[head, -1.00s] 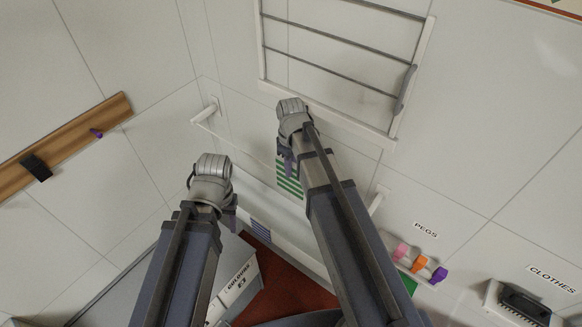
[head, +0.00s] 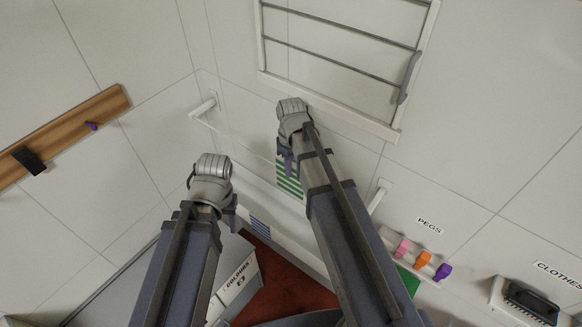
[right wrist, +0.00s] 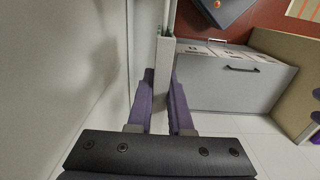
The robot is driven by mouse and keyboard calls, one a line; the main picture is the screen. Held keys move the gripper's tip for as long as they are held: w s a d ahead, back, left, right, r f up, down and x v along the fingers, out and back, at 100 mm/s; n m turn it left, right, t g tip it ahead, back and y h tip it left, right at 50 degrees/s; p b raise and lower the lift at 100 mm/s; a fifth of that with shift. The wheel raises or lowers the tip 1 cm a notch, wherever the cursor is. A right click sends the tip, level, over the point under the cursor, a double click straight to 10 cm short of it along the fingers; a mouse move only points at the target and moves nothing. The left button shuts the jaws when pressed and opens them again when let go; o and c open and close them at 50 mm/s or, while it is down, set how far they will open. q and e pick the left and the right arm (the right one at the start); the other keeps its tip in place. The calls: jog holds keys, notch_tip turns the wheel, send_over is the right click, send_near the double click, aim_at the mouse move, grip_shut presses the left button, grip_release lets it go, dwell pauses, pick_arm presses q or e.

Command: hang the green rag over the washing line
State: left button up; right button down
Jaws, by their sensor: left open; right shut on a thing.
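The green-and-white striped rag (head: 289,180) hangs below my right gripper (head: 287,158) in the head view, in front of the far wall. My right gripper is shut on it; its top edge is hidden. My left gripper (head: 231,217) is open and empty, left of and nearer than the rag. White wall brackets stand at left (head: 203,108) and right (head: 379,194); I cannot clearly make out a line between them.
A white rack with dark bars (head: 340,45) is on the wall above. Coloured pegs (head: 423,259) sit at right, beside a clothes brush (head: 530,303). A grey box (head: 240,285) stands below.

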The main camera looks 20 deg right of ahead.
jog(key=shift+f+b, duration=2.55)
jog(key=shift+f, duration=0.15)
jog(key=c, duration=0.8)
grip_release()
jog(key=shift+o, duration=0.2)
jog(key=shift+r, duration=0.15)
notch_tip(320, 180, up, 8)
jog(key=p, duration=0.8)
jog(key=shift+f, duration=0.2)
